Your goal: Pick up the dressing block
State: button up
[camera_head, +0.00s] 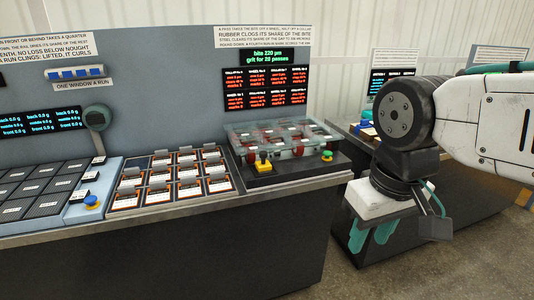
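I cannot pick out the dressing block for certain. A small yellow piece (263,157) stands on a dark base at the front left of the clear-covered machine (285,136); I cannot tell whether it is a block or a control. My gripper (371,243) hangs at the right, in front of the second bench, with its teal fingers pointing down. The fingers are apart and nothing shows between them. It is to the right of the machine and lower than the bench top, as seen in the picture.
A tray of several labelled cards (170,184) fills the middle of the long bench (190,240). Dark labelled pads (40,187) and a blue-and-yellow knob (91,202) are at the left. A second bench (460,205) stands behind my arm, with small blurred items on it.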

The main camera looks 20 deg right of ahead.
aim_at(263, 166)
jog(key=u, duration=1.7)
jog(key=i, duration=0.95)
jog(key=z, duration=2.85)
